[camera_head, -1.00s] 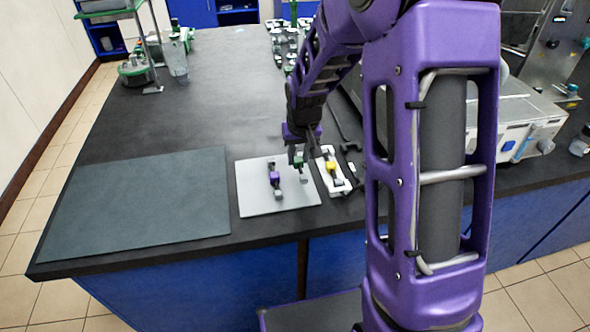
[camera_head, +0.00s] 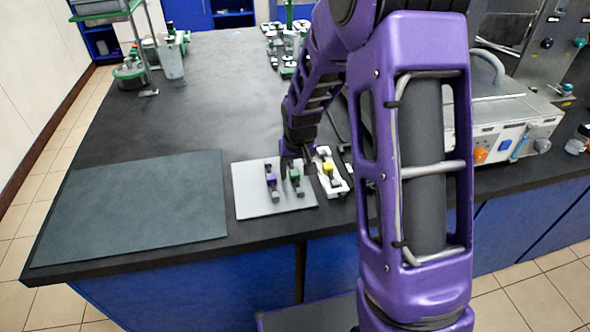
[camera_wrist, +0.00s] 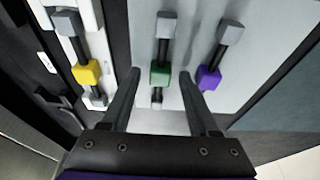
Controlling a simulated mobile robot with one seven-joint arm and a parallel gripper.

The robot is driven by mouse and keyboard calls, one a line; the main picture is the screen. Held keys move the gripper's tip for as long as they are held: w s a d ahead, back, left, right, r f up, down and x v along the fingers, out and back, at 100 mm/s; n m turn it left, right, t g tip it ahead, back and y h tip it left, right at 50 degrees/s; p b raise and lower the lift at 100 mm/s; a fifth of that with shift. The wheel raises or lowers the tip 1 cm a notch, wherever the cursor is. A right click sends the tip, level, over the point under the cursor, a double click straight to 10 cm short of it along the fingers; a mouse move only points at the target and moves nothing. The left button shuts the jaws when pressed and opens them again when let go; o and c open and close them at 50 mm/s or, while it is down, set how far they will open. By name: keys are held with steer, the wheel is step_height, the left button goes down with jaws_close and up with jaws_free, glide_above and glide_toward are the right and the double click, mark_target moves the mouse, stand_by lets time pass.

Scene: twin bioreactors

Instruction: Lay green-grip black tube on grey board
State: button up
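The green-grip black tube (camera_head: 295,180) lies on the grey board (camera_head: 245,195), beside the purple-grip tube (camera_head: 271,181). In the wrist view, its green grip (camera_wrist: 160,73) sits between my fingertips, with a visible gap on each side. My gripper (camera_wrist: 159,74) is open there, low over the board. In the head view, my gripper (camera_head: 297,160) is at the far end of the green-grip tube, partly hidden by my wrist. The purple-grip tube (camera_wrist: 209,78) is just outside the right finger in the wrist view.
A white holder (camera_head: 340,186) with a yellow-grip tube (camera_head: 328,170) stands right of the board. A dark mat (camera_head: 130,210) lies to the left. Green and grey labware (camera_head: 285,50) stands at the back. A white instrument (camera_head: 515,110) is at right. The middle of the bench is clear.

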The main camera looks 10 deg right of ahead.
mark_target(298, 184)
steer(key=p+v, duration=0.1)
steer(key=v, duration=1.1)
steer(key=shift+r, duration=0.2)
